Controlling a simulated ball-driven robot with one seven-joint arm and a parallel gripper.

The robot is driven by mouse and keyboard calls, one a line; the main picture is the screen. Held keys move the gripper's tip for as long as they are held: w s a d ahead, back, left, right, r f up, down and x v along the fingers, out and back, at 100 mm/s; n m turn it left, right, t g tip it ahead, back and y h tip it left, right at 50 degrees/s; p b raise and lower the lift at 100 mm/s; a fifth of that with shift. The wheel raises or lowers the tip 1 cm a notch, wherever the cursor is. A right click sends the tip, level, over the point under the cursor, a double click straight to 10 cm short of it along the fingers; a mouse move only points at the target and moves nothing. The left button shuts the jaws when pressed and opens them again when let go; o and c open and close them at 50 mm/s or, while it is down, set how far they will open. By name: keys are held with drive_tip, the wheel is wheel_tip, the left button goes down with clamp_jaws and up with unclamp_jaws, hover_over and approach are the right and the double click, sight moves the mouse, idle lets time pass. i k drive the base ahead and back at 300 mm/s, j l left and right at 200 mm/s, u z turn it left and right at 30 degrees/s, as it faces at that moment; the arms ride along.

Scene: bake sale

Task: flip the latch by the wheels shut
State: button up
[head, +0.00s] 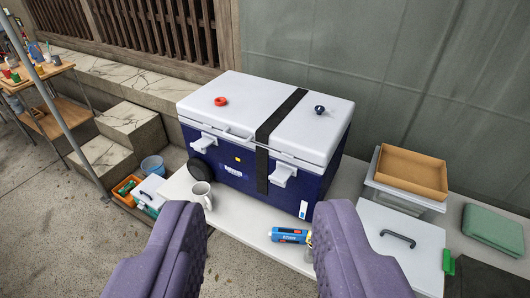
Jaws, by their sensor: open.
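A dark blue cooler (235,160) with a white lid (240,103) stands on a white table, its lid down. A black wheel (200,170) shows at its lower left corner. The white latch by the wheel (203,143) is above it on the front and seems to stick outward. A second white latch (283,175), right of the black strap, also seems to stick outward. I cannot tell exactly how either is seated. My gripper (260,208) is open and empty, its purple fingers wide apart in front of the cooler, touching neither latch.
A grey mug (201,192) stands close in front of the wheel, below the latch. A blue packet (289,235) lies on the white table (237,222) near the right finger. Clear bins with a brown tray (411,170) stand right. A wall is behind.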

sight(200, 146)
drive_tip(key=i+j+z, duration=0.15)
drive_tip(key=i+j, duration=0.2)
drive_tip(key=i+j+z, duration=0.1)
drive_tip(key=i+j, duration=0.25)
drive_tip(key=j, duration=0.15)
drive_tip(key=i+j+z, duration=0.15)
drive_tip(key=i+j, duration=0.2)
drive_tip(key=i+j+z, duration=0.1)
drive_tip(key=i+j, duration=0.2)
drive_tip(key=j, duration=0.35)
drive_tip(key=i+j+z, duration=0.15)
drive_tip(key=i+j, duration=0.15)
drive_tip(key=j, duration=0.2)
drive_tip(key=i+j+z, duration=0.1)
drive_tip(key=i+j, duration=0.15)
drive_tip(key=j, duration=0.3)
drive_tip(key=i+j+z, duration=0.15)
drive_tip(key=j, duration=0.45)
drive_tip(key=i+j+z, duration=0.1)
drive_tip(key=i+j, duration=0.2)
drive_tip(key=j, duration=0.3)
